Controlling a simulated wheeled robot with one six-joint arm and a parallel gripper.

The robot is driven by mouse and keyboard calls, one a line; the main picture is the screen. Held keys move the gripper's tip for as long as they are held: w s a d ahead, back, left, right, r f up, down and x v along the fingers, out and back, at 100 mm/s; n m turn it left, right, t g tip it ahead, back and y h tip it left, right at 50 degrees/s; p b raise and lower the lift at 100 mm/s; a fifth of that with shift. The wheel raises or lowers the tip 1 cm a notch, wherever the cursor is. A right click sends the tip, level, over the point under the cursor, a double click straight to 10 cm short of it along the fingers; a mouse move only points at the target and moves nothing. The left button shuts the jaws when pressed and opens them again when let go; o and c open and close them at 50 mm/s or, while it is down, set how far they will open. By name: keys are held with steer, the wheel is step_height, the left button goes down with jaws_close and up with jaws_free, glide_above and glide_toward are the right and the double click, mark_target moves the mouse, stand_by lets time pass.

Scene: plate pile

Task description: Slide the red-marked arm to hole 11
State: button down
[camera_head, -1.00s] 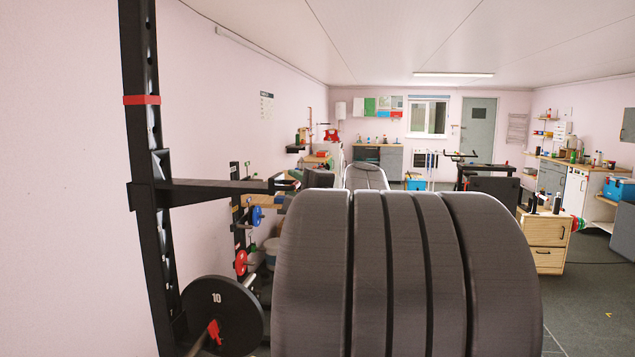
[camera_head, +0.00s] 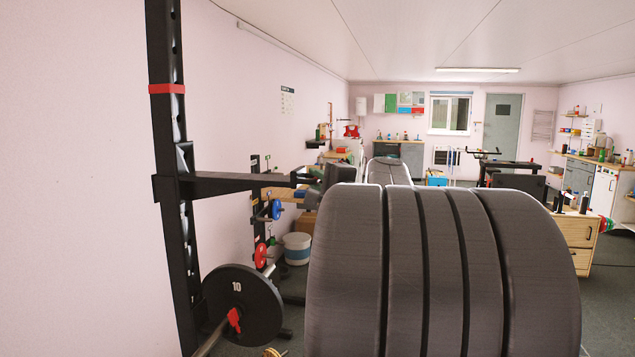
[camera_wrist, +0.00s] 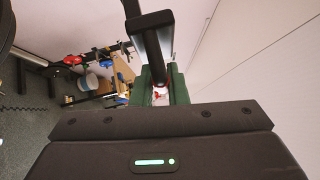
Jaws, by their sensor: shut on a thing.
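A black upright (camera_head: 168,130) with a row of holes stands at the left of the head view, with a red band around it. A black horizontal arm (camera_head: 235,183) juts right from it, well below the band. In the wrist view my gripper (camera_wrist: 160,85) has green jaws shut around the black arm (camera_wrist: 155,45). A small red and white patch shows between the jaws. In the head view my gripper is hard to make out among dark shapes at the arm's far end. The hole numbers are not readable.
A large dark ridged mass (camera_head: 440,270) fills the lower middle and hides much behind it. A black plate marked 10 (camera_head: 240,290) sits low by the upright. A white bucket (camera_head: 297,248) stands on the floor. A wooden cabinet (camera_head: 578,235) is at right.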

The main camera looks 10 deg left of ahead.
step_height(320, 180, down, 7)
steer(key=b, duration=0.6)
steer(key=shift+r+b, duration=0.15)
steer(key=shift+b, duration=0.2)
steer(key=c, duration=1.5)
jaws_free()
steer(key=b+v, duration=0.2)
steer(key=v, duration=1.2)
steer(key=shift+w+a, duration=0.1)
steer(key=shift+a, duration=0.05)
